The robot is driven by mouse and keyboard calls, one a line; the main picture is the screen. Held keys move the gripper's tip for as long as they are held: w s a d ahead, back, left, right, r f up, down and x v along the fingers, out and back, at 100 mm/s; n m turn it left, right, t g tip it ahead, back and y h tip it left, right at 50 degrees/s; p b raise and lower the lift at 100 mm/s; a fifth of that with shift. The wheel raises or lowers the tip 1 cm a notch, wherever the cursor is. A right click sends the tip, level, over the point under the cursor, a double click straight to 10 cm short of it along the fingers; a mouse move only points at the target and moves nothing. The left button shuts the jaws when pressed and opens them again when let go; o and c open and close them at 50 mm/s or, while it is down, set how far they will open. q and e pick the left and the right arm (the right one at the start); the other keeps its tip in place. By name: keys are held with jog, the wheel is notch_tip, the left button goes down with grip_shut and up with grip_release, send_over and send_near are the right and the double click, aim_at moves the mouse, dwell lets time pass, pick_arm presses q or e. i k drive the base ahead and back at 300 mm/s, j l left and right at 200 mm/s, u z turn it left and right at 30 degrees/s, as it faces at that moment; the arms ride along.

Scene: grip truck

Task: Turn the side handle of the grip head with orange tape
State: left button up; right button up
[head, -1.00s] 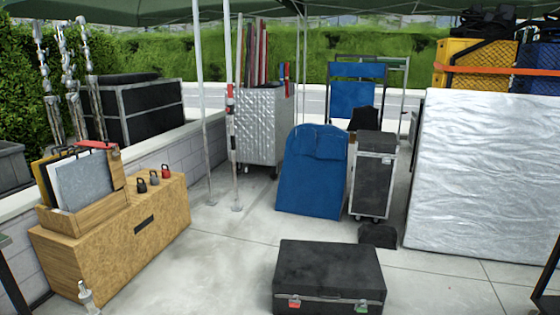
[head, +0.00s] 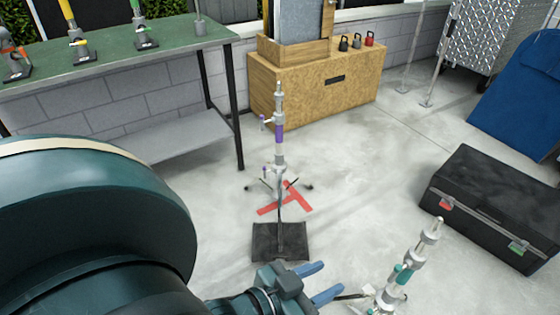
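A grip head with orange tape (head: 15,58) stands on a dark base at the left end of the green table (head: 110,55). It is partly cut off by the left picture edge, so its side handle is hard to make out. My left gripper (head: 331,276) is at the bottom centre, low in front of the table and well to the right of that head. Its two blue fingers are apart with nothing between them. My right gripper is not in view.
Yellow-taped (head: 80,45) and green-taped (head: 143,28) heads share the table. A purple-taped stand (head: 279,135) is upright on the floor behind my gripper; a teal-taped stand (head: 402,273) is right of it. A black case (head: 495,200) lies at right. A wooden box (head: 310,85) stands behind.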

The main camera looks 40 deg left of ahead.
aim_at(23, 55)
jog(key=u, duration=2.75)
